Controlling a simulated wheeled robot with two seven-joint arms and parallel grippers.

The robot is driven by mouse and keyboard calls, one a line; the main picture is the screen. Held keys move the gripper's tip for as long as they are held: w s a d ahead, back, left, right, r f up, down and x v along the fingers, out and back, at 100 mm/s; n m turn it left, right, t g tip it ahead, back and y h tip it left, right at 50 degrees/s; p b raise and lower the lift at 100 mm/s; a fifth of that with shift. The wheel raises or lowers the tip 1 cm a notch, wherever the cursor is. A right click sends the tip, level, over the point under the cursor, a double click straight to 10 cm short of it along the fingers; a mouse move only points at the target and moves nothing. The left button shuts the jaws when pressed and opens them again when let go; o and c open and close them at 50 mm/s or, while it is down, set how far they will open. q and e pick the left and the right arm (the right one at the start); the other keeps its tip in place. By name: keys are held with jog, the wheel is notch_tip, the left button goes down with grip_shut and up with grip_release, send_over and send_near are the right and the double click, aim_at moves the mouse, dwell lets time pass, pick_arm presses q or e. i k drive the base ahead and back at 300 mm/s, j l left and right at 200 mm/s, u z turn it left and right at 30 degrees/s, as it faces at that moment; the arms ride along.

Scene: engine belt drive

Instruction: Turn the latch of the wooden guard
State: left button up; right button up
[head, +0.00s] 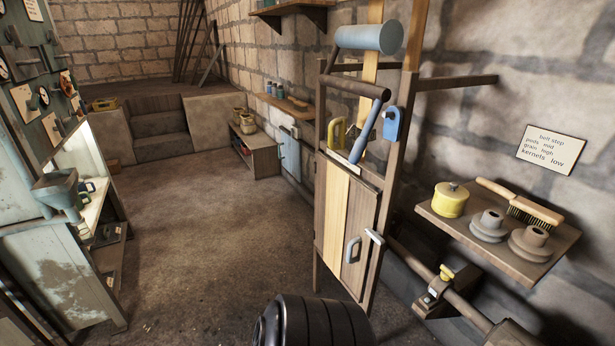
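The wooden guard (331,215) stands at the middle right as an upright boxed frame of brown boards with one paler board. A curved grey handle (352,250) sits on its front face. A second grey bar (375,237) sits at the front's right edge; I cannot tell which of the two is the latch, or whether either is turned. A blue lever (365,132) slants down into the guard's top. A blue plate (392,124) hangs on the right post. Neither of my grippers is in view.
A wall shelf (447,223) at right holds a yellow tin (450,200), a brush (520,203) and two grey pulleys. A shaft with a yellow-topped bearing (443,275) runs below. A black ribbed drum-like form (312,322) fills the bottom centre. Open floor (200,240) lies left of the guard.

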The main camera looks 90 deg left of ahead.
aim_at(375, 236)
jog(key=u, duration=2.5)
